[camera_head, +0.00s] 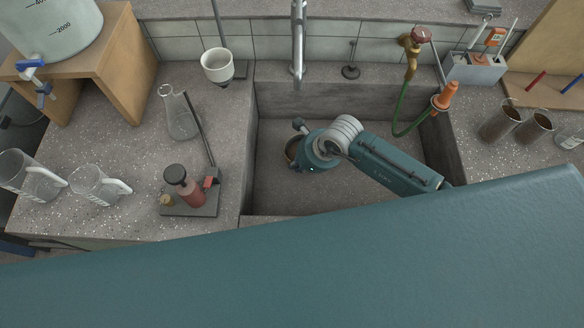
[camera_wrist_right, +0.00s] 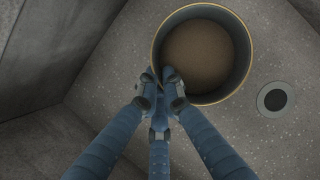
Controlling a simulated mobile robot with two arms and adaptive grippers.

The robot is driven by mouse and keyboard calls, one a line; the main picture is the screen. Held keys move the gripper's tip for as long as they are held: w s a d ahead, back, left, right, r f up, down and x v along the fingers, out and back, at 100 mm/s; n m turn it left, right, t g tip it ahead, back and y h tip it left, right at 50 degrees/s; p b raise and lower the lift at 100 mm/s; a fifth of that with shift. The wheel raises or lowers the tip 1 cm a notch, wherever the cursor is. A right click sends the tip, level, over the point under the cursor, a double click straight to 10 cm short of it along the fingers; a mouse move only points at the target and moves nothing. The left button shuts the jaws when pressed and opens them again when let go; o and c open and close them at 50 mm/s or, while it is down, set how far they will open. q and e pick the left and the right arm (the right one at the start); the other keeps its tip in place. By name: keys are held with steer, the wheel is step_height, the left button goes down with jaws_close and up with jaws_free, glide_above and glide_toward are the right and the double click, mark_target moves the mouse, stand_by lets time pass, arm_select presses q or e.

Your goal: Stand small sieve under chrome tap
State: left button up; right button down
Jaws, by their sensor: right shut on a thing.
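The small sieve (camera_wrist_right: 243,52) is round, with a dark wall, a thin brass rim and a brown mesh bottom. My right gripper (camera_wrist_right: 160,88) is shut on its near left wall in the right wrist view. In the head view the sieve (camera_head: 291,150) shows partly inside the sink, the rest hidden by my right gripper (camera_head: 304,150). I cannot tell whether it touches the sink floor. The chrome tap (camera_head: 298,45) comes down at the back middle of the sink, behind the sieve. My left gripper is out of view.
The sink (camera_head: 290,197) has a dark drain (camera_wrist_right: 273,97) to the sieve's right in the wrist view. A green hose (camera_head: 408,125) hangs at the sink's right. A flask (camera_head: 181,115), a stand (camera_head: 190,207) and beakers (camera_head: 98,186) stand on the left bench.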

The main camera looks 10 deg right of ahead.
steer(key=shift+w+a, duration=0.4)
steer(key=shift+a, duration=0.05)
steer(key=shift+w+a+b, duration=0.3)
steer(key=shift+w+a, duration=0.05)
step_height(320, 180, down, 4)
steer(key=b, duration=0.3)
steer(key=shift+r, duration=0.15)
steer(key=shift+d+r, duration=0.1)
steer(key=shift+r, duration=0.05)
steer(key=shift+s, duration=0.1)
steer(key=c, duration=1.9)
jaws_free()
